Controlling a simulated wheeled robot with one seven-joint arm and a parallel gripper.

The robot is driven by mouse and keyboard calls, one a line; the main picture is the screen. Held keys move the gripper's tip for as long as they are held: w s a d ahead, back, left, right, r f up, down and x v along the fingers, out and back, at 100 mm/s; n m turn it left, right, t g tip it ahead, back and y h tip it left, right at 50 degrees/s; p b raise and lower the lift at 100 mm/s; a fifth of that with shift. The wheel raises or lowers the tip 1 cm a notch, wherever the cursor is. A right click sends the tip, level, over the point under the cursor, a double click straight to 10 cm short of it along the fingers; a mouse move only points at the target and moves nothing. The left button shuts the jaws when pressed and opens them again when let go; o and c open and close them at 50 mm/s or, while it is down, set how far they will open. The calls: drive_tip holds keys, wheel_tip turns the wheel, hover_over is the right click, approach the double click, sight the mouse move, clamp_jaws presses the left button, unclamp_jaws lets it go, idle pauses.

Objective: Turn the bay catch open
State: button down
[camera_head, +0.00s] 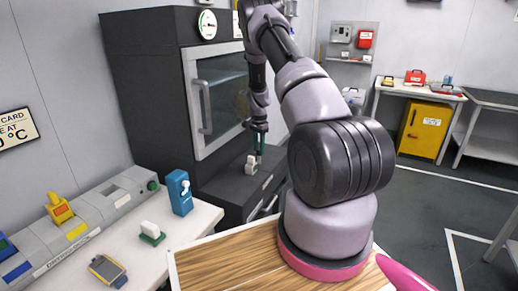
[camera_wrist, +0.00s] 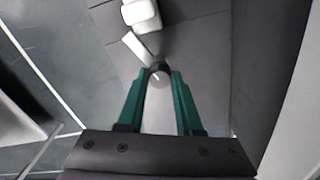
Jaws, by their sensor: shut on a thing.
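My gripper (camera_head: 259,155) points down over the dark ledge (camera_head: 225,187) below the cabinet's glass door. In the wrist view its two green fingers (camera_wrist: 160,75) close on a small dark round piece with a pale lever (camera_wrist: 138,47), which I take as the bay catch. The fingertips hide part of the catch, so its exact turn angle is hard to tell. A white block (camera_wrist: 140,12) sits just beyond the lever; a white piece also shows on the ledge in the head view (camera_head: 250,166), beside the fingertips.
The dark cabinet (camera_head: 145,90) has a glass door with a long handle (camera_head: 205,105). A white bench (camera_head: 100,245) at left holds a grey unit (camera_head: 85,220), a blue device (camera_head: 180,192) and a white piece on a green base (camera_head: 151,232). Open floor lies at right.

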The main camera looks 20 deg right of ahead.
drive_tip(key=n, duration=0.6)
drive_tip(key=shift+n, duration=0.3)
drive_tip(key=n, duration=0.6)
drive_tip(key=shift+n, duration=0.4)
drive_tip(key=c, duration=0.6)
unclamp_jaws()
drive_tip(key=shift+o, duration=0.2)
wheel_tip(320, 180, up, 11)
